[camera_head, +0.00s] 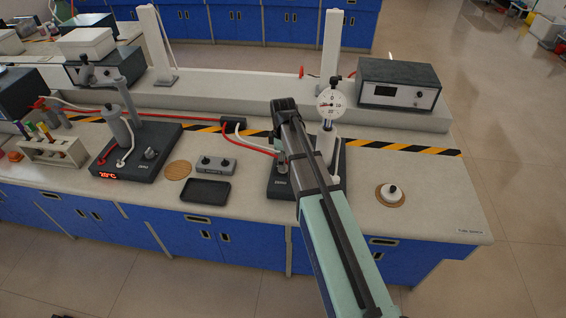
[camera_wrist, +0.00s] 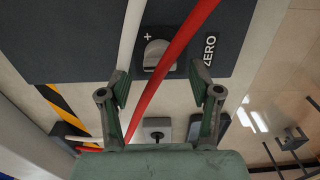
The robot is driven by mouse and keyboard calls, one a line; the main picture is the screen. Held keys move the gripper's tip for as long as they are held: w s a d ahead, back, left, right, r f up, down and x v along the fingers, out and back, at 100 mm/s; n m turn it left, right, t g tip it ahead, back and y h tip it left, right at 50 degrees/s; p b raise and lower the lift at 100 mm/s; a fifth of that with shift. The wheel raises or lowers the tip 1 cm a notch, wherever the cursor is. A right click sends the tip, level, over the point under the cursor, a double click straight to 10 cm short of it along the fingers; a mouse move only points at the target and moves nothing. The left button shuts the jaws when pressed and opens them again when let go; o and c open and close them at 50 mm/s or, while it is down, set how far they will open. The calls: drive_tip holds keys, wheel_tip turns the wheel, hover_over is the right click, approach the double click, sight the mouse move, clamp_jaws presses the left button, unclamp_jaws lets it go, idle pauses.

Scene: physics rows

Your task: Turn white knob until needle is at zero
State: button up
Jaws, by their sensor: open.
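A pale grey-white knob (camera_wrist: 157,56) sits on a dark base (camera_wrist: 75,45), with a plus sign beside it and a ZERO label to its right. A red hose (camera_wrist: 180,45) crosses in front of part of the knob. My gripper (camera_wrist: 160,96) is open and empty, its fingers apart below the knob in the wrist view and not visibly touching it. In the head view my arm hides much of the gauge base (camera_head: 335,172). The round white gauge (camera_head: 332,103) stands on a post above it; its needle is too small to read surely.
A white hose (camera_wrist: 130,35) runs left of the knob. A small grey two-knob box (camera_head: 215,165) and a black tray (camera_head: 205,191) lie left of the base. A white knobbed piece (camera_head: 391,192) rests on a cork disc at right. Bench space around it is clear.

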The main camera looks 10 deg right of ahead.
drive_tip(key=shift+f, duration=1.3)
drive_tip(key=c, duration=1.1)
drive_tip(key=shift+c, duration=0.2)
drive_tip(key=shift+m, duration=0.3)
drive_tip(key=m+b, duration=0.1)
drive_tip(key=m, duration=0.9)
drive_tip(key=shift+b, duration=0.3)
